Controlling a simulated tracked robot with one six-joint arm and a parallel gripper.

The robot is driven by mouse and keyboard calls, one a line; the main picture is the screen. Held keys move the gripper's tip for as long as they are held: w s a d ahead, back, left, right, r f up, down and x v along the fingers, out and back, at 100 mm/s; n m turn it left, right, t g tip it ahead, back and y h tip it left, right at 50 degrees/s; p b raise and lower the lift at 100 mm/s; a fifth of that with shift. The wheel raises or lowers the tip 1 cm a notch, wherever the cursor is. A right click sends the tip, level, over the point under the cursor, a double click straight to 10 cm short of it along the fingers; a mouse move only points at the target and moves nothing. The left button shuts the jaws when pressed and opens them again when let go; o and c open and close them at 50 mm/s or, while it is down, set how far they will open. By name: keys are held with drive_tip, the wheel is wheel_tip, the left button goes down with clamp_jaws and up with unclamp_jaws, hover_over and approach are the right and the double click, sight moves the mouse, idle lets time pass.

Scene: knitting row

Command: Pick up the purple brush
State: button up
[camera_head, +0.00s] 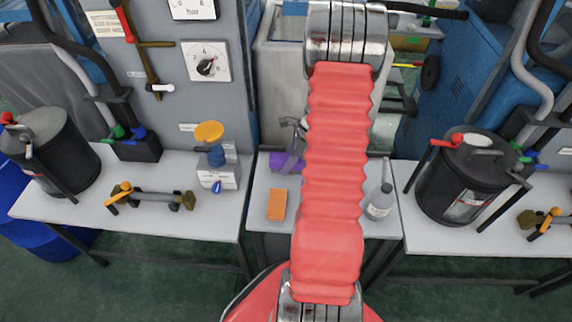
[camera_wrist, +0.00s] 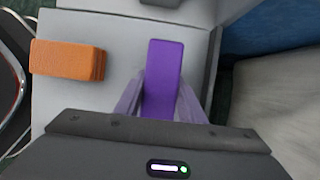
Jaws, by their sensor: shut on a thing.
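The purple brush (camera_wrist: 163,75) is a long block seen from above in the wrist view. It lies lengthwise between the two fingers of my gripper (camera_wrist: 160,100), which are shut on its sides. In the head view a purple patch (camera_head: 284,162) shows at the back of the middle table, just left of my red arm. My arm hides most of that spot, and I cannot tell whether the brush touches the table.
An orange block (camera_head: 277,204) lies on the middle table (camera_head: 262,222); it also shows left of the brush in the wrist view (camera_wrist: 67,60). A grey bottle (camera_head: 381,200) stands right of my arm. Side tables hold black canisters (camera_head: 50,150) and tools.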

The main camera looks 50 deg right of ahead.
sight(287, 157)
drive_tip(key=shift+c, duration=0.8)
drive_tip(key=shift+r, duration=0.15)
wheel_tip(287, 157, up, 10)
drive_tip(key=shift+r, duration=0.15)
